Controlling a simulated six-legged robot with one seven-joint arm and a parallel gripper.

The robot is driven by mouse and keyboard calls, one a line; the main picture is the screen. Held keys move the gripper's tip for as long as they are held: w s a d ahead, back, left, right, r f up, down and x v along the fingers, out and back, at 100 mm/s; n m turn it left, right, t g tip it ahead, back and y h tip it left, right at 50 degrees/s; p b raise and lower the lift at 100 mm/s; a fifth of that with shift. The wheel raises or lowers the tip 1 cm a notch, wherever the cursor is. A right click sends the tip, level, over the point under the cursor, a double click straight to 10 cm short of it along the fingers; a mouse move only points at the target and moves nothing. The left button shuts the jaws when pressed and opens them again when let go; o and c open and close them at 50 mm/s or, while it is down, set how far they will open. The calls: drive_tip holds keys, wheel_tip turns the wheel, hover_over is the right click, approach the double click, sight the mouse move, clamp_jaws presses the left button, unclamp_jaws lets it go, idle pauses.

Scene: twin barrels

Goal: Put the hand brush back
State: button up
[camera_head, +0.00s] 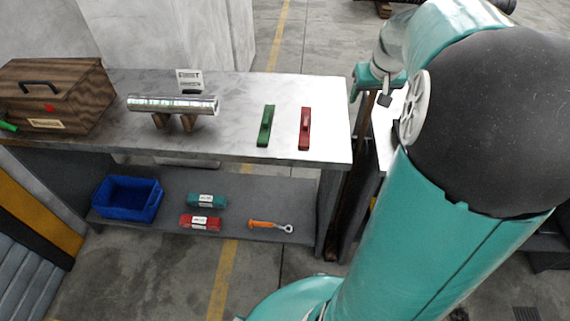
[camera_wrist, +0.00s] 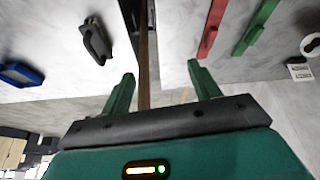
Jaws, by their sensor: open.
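I cannot tell for sure which thing is the hand brush; no bristles show clearly. A green long-handled piece (camera_head: 266,126) and a red one (camera_head: 305,128) lie apart on the light bench top. In the wrist view the red piece (camera_wrist: 212,28) and the green piece (camera_wrist: 256,27) show on the right. A black handled thing (camera_wrist: 96,41) lies on the left surface there. My gripper (camera_wrist: 160,75) is open and empty, over the gap between the two surfaces. My arm hides much of the right side in the head view.
The bench (camera_head: 240,148) carries a wooden toolbox (camera_head: 55,95) and a metal cylinder on a stand (camera_head: 172,104). Its lower shelf holds a blue bin (camera_head: 128,199), teal and red boxes and an orange-handled tool (camera_head: 268,226). A blue tray (camera_wrist: 20,74) sits left in the wrist view.

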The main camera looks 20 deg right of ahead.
drive_tip(key=s+a+r+n, duration=0.1)
drive_tip(key=s+a+r, duration=0.15)
drive_tip(key=a, duration=0.75)
drive_tip(key=s+a+r+n, duration=0.1)
drive_tip(key=s+a+r, duration=0.15)
drive_tip(key=a, duration=0.75)
drive_tip(key=s+a+f+n+t+y, duration=0.1)
drive_tip(key=s+a+f+n, duration=0.1)
drive_tip(key=s+a, duration=0.7)
drive_tip(key=shift+a+f+y, duration=0.15)
drive_tip(key=shift+a+y, duration=0.25)
drive_tip(key=shift+a, duration=0.4)
drive_tip(key=shift+s, duration=0.1)
drive_tip(key=c, duration=0.6)
drive_tip(key=shift+o, duration=0.2)
drive_tip(key=shift+d, duration=0.1)
drive_tip(key=shift+d, duration=0.1)
